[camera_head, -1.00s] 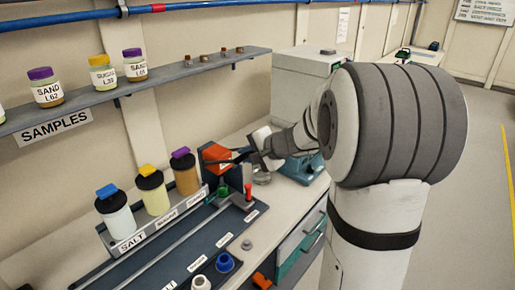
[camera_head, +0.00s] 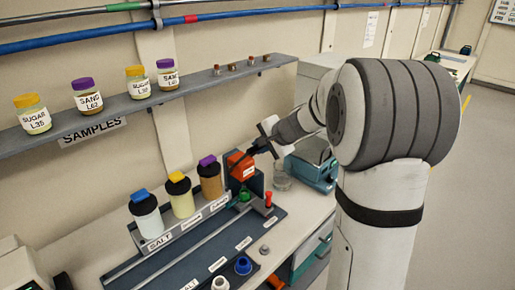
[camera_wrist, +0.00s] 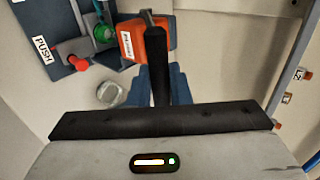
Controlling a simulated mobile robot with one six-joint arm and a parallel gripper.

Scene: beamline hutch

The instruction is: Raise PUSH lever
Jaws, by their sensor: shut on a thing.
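The PUSH lever (camera_wrist: 78,62) has a red knob and lies beside a white PUSH label in the wrist view. In the head view its red knob (camera_head: 268,199) stands upright at the right end of the dark rack. My gripper (camera_wrist: 150,20) is shut on an orange block (camera_wrist: 130,40) with a small white label. The orange block also shows in the head view (camera_head: 236,160), against a dark box behind the rack, with my gripper (camera_head: 250,150) at its upper right. The black finger covers part of the block. My gripper is apart from the lever.
A green knob (camera_head: 244,195) is close to the lever. Several capped jars, one a SALT jar (camera_head: 146,216), stand in the rack to the left. A clear glass dish (camera_head: 282,183) and a blue-grey device (camera_head: 312,165) are to the right. The SAMPLES shelf (camera_head: 150,100) runs above.

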